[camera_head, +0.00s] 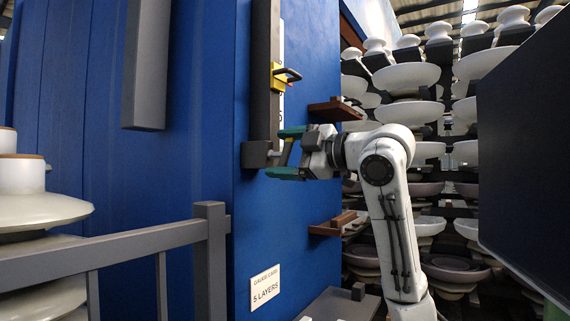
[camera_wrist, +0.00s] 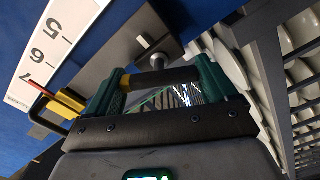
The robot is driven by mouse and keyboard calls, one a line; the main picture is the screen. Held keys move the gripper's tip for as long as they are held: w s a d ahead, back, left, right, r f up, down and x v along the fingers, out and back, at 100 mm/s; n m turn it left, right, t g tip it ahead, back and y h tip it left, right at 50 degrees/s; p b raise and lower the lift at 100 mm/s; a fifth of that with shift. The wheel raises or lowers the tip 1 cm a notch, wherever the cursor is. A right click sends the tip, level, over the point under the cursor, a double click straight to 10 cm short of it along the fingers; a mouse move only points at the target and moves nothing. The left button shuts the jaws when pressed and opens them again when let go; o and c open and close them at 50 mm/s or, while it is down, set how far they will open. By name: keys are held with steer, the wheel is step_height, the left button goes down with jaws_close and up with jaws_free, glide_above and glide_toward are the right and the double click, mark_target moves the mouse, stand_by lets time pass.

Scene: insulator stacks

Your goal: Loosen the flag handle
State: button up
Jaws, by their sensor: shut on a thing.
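The flag handle (camera_wrist: 165,77) is a dark bar with a yellow part at one end. In the wrist view it lies crosswise between the green fingertips of my gripper (camera_wrist: 160,75), which is shut on it. A pale round shaft end (camera_wrist: 146,40) shows just beyond it on a dark grey block. In the head view my gripper (camera_head: 287,153) reaches in from the right, with one green finger above the handle and one below. The grey block (camera_head: 255,154) sits at the foot of a dark vertical rail (camera_head: 262,60). The fingers partly hide the handle.
A yellow slider (camera_head: 279,77) with a dark looped handle sits higher on the rail, beside a white number scale (camera_wrist: 52,45). Brown shelves (camera_head: 334,110) jut from the blue cabinet (camera_head: 300,225). A grey railing (camera_head: 212,255) stands front left. Insulator stacks fill the right.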

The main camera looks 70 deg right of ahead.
steer(key=n+b, duration=0.3)
steer(key=n, duration=0.3)
steer(key=shift+f, duration=0.2)
steer(key=shift+n, duration=0.4)
steer(key=o, duration=0.8)
steer(key=shift+o, duration=0.2)
steer(key=b+v, duration=0.2)
steer(key=v, duration=0.8)
steer(key=shift+s+a, duration=0.2)
steer(key=shift+s, duration=0.15)
steer(key=shift+s, duration=0.1)
